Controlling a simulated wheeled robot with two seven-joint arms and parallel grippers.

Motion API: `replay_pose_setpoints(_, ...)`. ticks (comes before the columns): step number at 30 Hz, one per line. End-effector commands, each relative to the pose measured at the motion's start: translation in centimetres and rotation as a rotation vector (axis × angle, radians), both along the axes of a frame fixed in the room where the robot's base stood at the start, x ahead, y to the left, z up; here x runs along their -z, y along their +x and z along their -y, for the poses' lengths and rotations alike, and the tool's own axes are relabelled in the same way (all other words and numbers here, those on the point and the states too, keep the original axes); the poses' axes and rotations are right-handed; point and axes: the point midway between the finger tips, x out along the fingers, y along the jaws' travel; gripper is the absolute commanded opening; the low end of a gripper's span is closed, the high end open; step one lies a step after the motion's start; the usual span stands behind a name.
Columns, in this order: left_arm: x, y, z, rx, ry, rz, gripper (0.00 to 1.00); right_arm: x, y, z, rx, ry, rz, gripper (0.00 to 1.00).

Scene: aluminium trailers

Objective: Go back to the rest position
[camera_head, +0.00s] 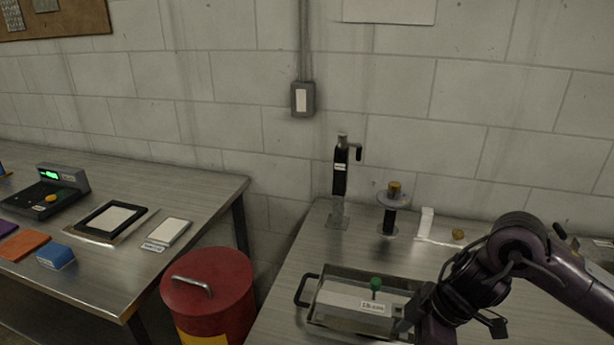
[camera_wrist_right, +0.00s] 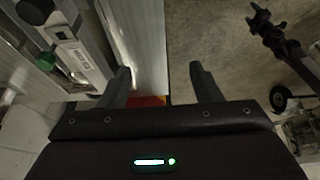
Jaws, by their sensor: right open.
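My right arm comes in from the right in the head view. Its gripper (camera_head: 412,318) is low over the right bench, by the right end of a metal tray (camera_head: 316,318). In the right wrist view the two fingers of the gripper (camera_wrist_right: 162,82) are spread apart, with nothing between them. A pale block with a green knob (camera_head: 376,284) sits in the tray; the green knob also shows in the right wrist view (camera_wrist_right: 46,61). My left gripper is not seen in the head view.
Behind the tray stand a black upright fixture (camera_head: 341,172) and a spool-like stand (camera_head: 389,212). A red lidded bin (camera_head: 208,285) stands between the benches. The left bench (camera_head: 190,190) holds a scale (camera_head: 62,188), a framed panel (camera_head: 110,219) and coloured blocks.

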Motion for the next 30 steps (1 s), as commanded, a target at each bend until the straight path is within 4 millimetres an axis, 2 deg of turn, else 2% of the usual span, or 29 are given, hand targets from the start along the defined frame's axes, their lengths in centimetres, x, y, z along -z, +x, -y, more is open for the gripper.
replay_pose_setpoints(2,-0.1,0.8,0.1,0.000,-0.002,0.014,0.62,0.4,0.0,-1.3,-0.025,0.018,0.024,0.58)
replay_pose_setpoints(8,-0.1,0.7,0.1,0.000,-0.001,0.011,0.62,1.1,0.2,-4.2,-0.072,0.061,0.099,0.58)
replay_pose_setpoints(15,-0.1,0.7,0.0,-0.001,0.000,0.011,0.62,1.7,0.3,-9.4,-0.119,0.151,0.232,0.58)
replay_pose_setpoints(20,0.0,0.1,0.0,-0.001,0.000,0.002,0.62,1.3,0.2,-13.6,-0.108,0.239,0.351,0.58)
replay_pose_setpoints(24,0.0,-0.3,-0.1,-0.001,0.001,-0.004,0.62,0.0,0.2,-17.0,-0.008,0.328,0.473,0.58)
replay_pose_setpoints(27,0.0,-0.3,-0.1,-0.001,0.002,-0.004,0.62,-1.1,0.5,-17.5,0.145,0.364,0.536,0.58)
replay_pose_setpoints(30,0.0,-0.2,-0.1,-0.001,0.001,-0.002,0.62,-1.3,0.6,-15.8,0.338,0.350,0.545,0.58)
